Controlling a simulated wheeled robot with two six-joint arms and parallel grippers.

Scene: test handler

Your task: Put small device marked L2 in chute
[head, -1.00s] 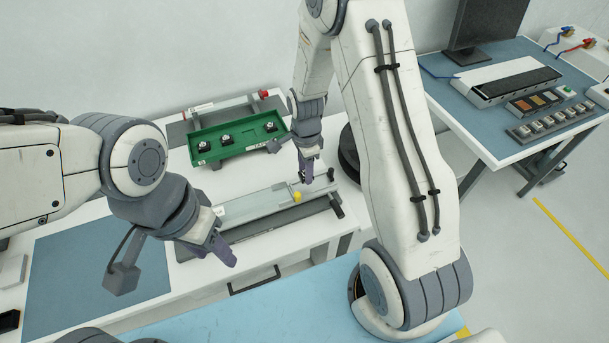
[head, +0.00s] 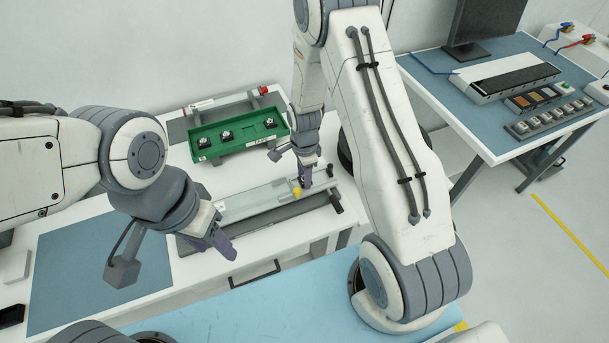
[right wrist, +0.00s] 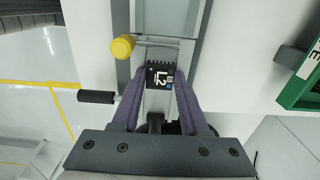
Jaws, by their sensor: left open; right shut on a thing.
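The small device marked L2 (right wrist: 160,76) is black with white lettering and sits between the fingertips of my right gripper (right wrist: 162,90) in the right wrist view. In the head view my right gripper (head: 305,184) is low over the right end of the chute (head: 258,203), beside its yellow knob (head: 297,192). The yellow knob also shows in the right wrist view (right wrist: 122,47), left of the device. I cannot tell whether the device touches the chute. My left gripper (head: 222,246) is open and empty in front of the chute's left end.
A green tray (head: 207,159) with several small dark devices stands behind the chute. Its edge shows at right in the right wrist view (right wrist: 302,82). A black handle (right wrist: 96,97) sticks out near the yellow knob. A blue mat (head: 70,270) lies clear at left.

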